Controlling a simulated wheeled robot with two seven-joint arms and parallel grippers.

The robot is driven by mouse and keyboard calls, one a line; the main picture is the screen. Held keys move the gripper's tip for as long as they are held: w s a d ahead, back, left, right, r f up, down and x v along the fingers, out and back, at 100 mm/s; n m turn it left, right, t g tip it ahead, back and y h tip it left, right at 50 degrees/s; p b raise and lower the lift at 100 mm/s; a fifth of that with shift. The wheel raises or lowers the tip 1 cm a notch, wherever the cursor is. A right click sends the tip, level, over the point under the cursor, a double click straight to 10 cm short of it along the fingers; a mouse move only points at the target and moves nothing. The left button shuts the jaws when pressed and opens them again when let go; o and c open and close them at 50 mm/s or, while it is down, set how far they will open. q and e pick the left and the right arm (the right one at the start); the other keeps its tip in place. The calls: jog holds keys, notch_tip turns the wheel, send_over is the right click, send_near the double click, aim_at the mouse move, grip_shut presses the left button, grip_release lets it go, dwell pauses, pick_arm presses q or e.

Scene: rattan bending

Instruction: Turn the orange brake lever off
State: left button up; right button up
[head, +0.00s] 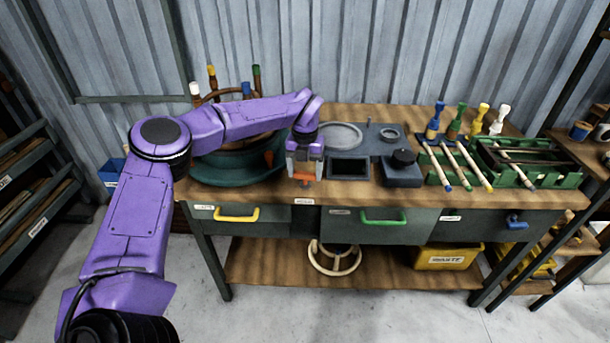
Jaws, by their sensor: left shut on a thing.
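The orange brake lever (302,181) shows as a small orange piece at the front edge of the workbench, left of the middle. My left gripper (303,176) points down over it and is shut on it. The fingers hide most of the lever, so its exact angle cannot be told. A dark green round turntable (205,175) with a rattan piece stands on the bench to the left, partly behind my left arm. My right gripper is not in view.
The wooden workbench (340,195) has a grey fixture plate (372,140) and a dark block with a black knob (403,160) right of the gripper. Green racks (560,180) hold rods. Drawers with a yellow handle (236,214) and a green handle (384,217) sit below.

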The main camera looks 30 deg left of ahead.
aim_at(305, 173)
pick_arm(q)
jog(key=shift+f+n+b, duration=0.1)
jog(key=shift+n+b, duration=0.4)
jog(key=shift+n, duration=0.6)
jog(key=o, duration=1.1)
jog(key=shift+c, duration=0.2)
notch_tip(305, 173, up, 11)
jog(key=shift+f, duration=0.2)
